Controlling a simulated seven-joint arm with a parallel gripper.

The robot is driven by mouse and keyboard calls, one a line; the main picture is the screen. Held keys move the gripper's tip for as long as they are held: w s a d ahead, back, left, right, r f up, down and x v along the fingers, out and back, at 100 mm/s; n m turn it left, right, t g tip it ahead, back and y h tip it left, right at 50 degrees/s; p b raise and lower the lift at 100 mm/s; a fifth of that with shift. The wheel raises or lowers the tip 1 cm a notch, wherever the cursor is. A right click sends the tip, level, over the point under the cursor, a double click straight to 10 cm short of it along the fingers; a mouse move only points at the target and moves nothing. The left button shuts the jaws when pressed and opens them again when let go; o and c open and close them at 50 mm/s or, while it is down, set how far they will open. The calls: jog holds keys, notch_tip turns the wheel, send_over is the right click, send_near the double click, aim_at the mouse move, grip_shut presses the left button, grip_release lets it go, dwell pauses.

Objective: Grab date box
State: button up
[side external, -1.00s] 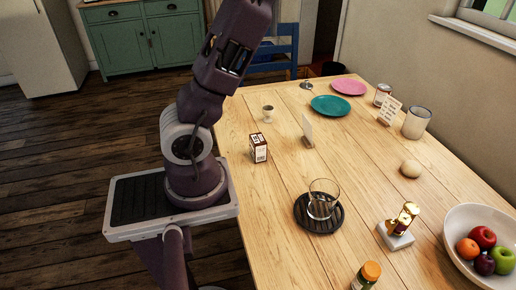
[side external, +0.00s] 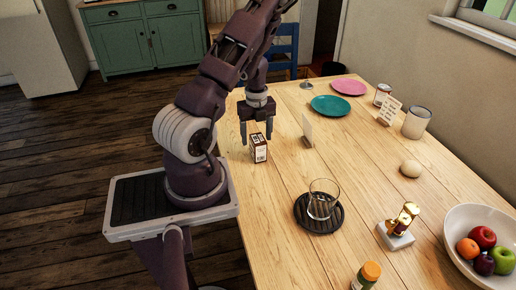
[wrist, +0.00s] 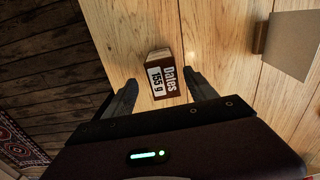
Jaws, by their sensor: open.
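The date box (side external: 259,152) is a small brown and white carton standing upright on the wooden table near its left edge. In the wrist view the date box (wrist: 161,76) shows a label reading "Dates 155 g" and lies ahead of the fingertips, roughly between their lines. My gripper (side external: 257,139) is open and points down at the box, just above or behind its top in the side view. In the wrist view my gripper (wrist: 163,88) has its two fingers spread to either side of the box's near end. I cannot tell whether either finger touches it.
A small card stand (side external: 308,131) stands right of the box. A glass (side external: 322,198) sits on a dark round coaster (side external: 302,220) nearer the camera. Teal (side external: 331,105) and pink (side external: 349,87) plates lie at the back. The wooden table (side external: 275,185) is clear around the box's front.

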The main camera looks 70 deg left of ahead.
aim_at(258, 150)
jog(key=f, duration=0.6)
jog(key=shift+w+f, duration=0.2)
jog(key=shift+f, duration=0.1)
grip_shut()
